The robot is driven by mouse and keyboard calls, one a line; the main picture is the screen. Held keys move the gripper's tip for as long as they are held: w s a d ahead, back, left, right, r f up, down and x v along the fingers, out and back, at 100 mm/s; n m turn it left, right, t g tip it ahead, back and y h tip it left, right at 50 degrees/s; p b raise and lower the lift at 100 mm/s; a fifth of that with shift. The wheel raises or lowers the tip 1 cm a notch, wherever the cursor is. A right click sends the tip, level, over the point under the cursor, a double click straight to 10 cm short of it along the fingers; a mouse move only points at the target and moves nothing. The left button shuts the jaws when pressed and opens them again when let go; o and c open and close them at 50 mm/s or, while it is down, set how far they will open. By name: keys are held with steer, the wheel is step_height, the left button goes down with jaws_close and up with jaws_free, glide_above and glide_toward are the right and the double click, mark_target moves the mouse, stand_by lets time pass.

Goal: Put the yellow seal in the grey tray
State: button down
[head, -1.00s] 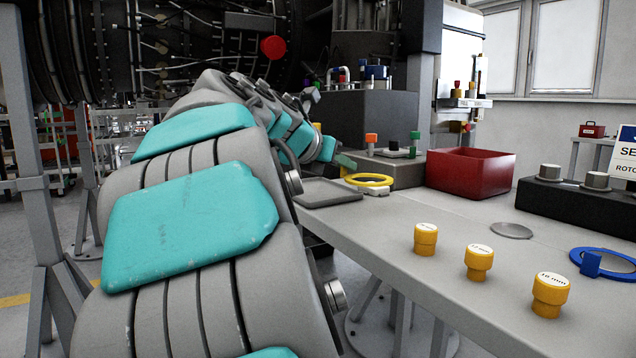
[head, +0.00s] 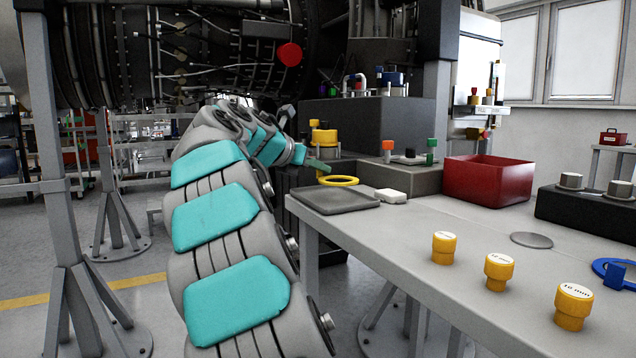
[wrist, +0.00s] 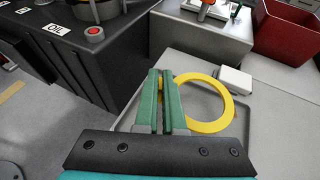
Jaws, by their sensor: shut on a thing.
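The yellow seal (head: 338,181) is a flat ring. It also shows in the wrist view (wrist: 232,104). My gripper (head: 318,166) is shut on the left side of the ring, with its green fingers (wrist: 164,78) pinching the rim. The grey tray (head: 335,204) is a shallow, empty tray at the table's far left corner. The seal appears above the tray's back part, with a small gap in the head view. In the wrist view the tray (wrist: 125,122) lies below the fingers and seal, partly hidden by them.
A white block (head: 391,196) lies just right of the tray. A red bin (head: 488,181) and a grey block with coloured pegs (head: 410,178) stand behind. A dark cabinet with a red button (wrist: 94,33) is left of the tray.

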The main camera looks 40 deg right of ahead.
mark_target(318, 193)
steer(key=shift+w+f, duration=0.15)
steer(key=shift+w, duration=0.1)
steer(key=shift+f+b, duration=0.35)
steer(key=shift+f, duration=1.25)
steer(key=c, duration=1.3)
jaws_free()
steer(key=shift+f, duration=0.1)
steer(key=v, duration=1.2)
steer(key=shift+p, duration=0.3)
